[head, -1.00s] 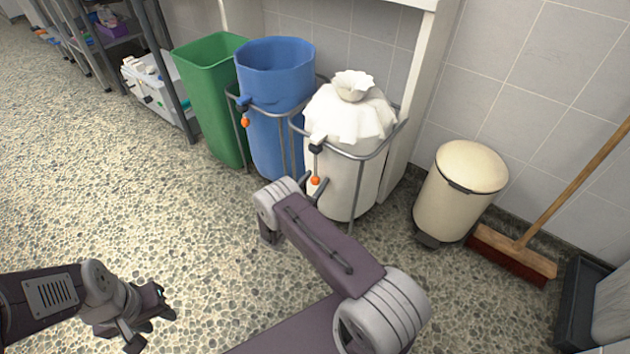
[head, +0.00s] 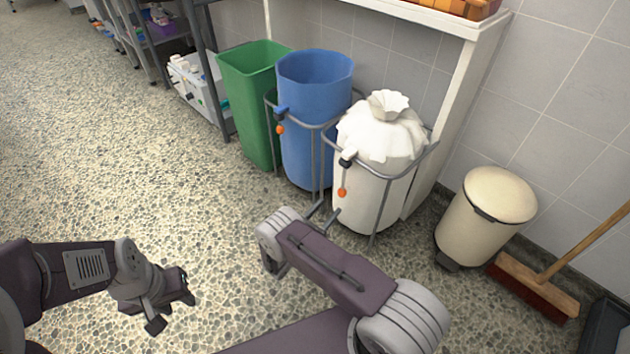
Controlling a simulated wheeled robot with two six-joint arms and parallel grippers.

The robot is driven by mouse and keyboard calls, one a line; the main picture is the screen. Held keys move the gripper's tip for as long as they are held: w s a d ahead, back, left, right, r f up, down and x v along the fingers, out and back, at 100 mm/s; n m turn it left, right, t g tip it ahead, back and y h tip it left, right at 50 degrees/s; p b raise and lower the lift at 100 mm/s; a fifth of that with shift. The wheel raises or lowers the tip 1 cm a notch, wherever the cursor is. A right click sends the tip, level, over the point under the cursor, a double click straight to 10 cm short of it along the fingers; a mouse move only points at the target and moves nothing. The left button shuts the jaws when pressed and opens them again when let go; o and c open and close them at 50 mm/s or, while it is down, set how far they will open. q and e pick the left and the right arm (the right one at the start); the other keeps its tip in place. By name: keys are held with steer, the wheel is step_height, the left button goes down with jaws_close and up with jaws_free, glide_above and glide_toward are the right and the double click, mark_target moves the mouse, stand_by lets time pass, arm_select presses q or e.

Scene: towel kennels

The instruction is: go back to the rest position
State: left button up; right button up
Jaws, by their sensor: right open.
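My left gripper (head: 174,308) is at the lower left over the bare floor. Its dark fingers look spread, with nothing between them. My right arm reaches up from the bottom middle. Its wrist hides most of my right gripper (head: 323,215); only thin finger parts show past it, in front of the white laundry bag's stand. The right gripper is open, and I see nothing held in it. Whether it touches the stand I cannot tell.
A green bin (head: 250,105), a blue bag (head: 315,80) and a tied white bag (head: 375,185) stand along the wall. A cream pedal bin (head: 490,215) and a broom (head: 535,285) are at the right. The left floor (head: 110,170) is clear.

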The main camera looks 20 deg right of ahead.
steer(key=shift+r, duration=0.1)
steer(key=s+d+r+m+g+y+p, duration=0.35)
steer(key=s+r+m+g+y, duration=0.25)
steer(key=s+r+m+g, duration=0.7)
steer(key=s+a+r+m+t+y+p, duration=0.4)
steer(key=s+a+r+m+t+y, duration=0.1)
steer(key=s+a+r+m+y, duration=0.45)
step_height(320, 180, up, 39)
steer(key=w+a+m+p, duration=0.1)
steer(key=a+m+p, duration=0.1)
steer(key=p, duration=3.6)
steer(key=shift+w, duration=0.25)
steer(key=shift+f, duration=0.1)
